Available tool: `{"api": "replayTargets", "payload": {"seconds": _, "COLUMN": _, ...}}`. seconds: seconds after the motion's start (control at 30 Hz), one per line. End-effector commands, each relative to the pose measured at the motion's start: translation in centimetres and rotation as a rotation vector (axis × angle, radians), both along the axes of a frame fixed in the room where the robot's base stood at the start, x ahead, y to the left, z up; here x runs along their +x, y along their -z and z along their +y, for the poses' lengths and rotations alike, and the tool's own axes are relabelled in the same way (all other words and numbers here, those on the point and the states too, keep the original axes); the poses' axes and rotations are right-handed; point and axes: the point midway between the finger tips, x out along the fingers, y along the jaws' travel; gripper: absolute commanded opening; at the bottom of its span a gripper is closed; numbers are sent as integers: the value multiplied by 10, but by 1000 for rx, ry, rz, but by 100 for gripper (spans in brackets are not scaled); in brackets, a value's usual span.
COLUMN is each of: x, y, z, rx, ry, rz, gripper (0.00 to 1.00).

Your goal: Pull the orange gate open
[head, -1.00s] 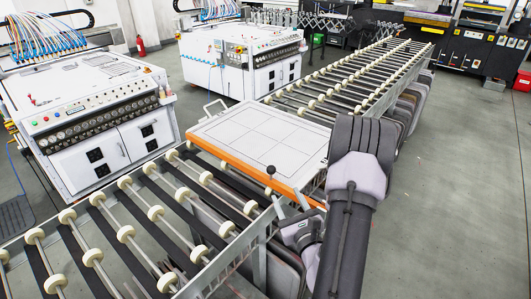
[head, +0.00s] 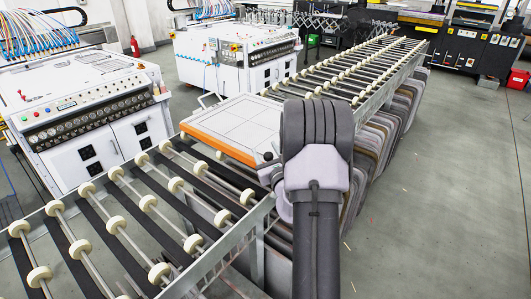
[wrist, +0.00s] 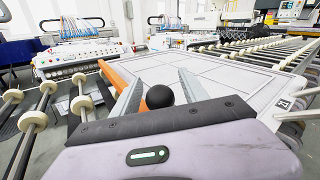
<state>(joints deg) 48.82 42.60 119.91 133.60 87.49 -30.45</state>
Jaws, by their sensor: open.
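The gate is a white gridded panel (head: 238,123) with an orange front edge (head: 215,149), lying flat across the roller conveyor in the head view. A black ball knob (head: 268,157) stands at its near right corner, just left of my arm. In the wrist view the ball (wrist: 159,96) shows between the two grey fingers of my gripper (wrist: 160,80), with gaps on both sides. The gripper is open and holds nothing. The orange edge (wrist: 118,76) runs just left of the fingers. In the head view my arm hides the gripper.
Roller conveyor sections (head: 130,225) lie in front of the gate and behind it (head: 350,68). White control cabinets (head: 85,125) stand on the left. Dark grey padded shapes hang under the conveyor. The floor (head: 450,190) on the right is clear.

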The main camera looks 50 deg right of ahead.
Motion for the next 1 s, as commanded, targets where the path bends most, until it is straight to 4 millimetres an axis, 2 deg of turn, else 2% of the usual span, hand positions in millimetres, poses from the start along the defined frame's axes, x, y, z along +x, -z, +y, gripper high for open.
{"api": "replayTargets", "payload": {"seconds": 0.23, "x": 1, "y": 0, "z": 0, "rx": 0, "ry": 0, "rz": 0, "gripper": 52}}
{"api": "replayTargets", "payload": {"seconds": 0.5, "x": 1, "y": 0, "z": 0, "rx": -1, "ry": 0, "rz": 0, "gripper": 0}}
{"api": "replayTargets", "payload": {"seconds": 1.0, "x": 1, "y": 0, "z": 0, "rx": -1, "ry": 0, "rz": 0, "gripper": 0}}
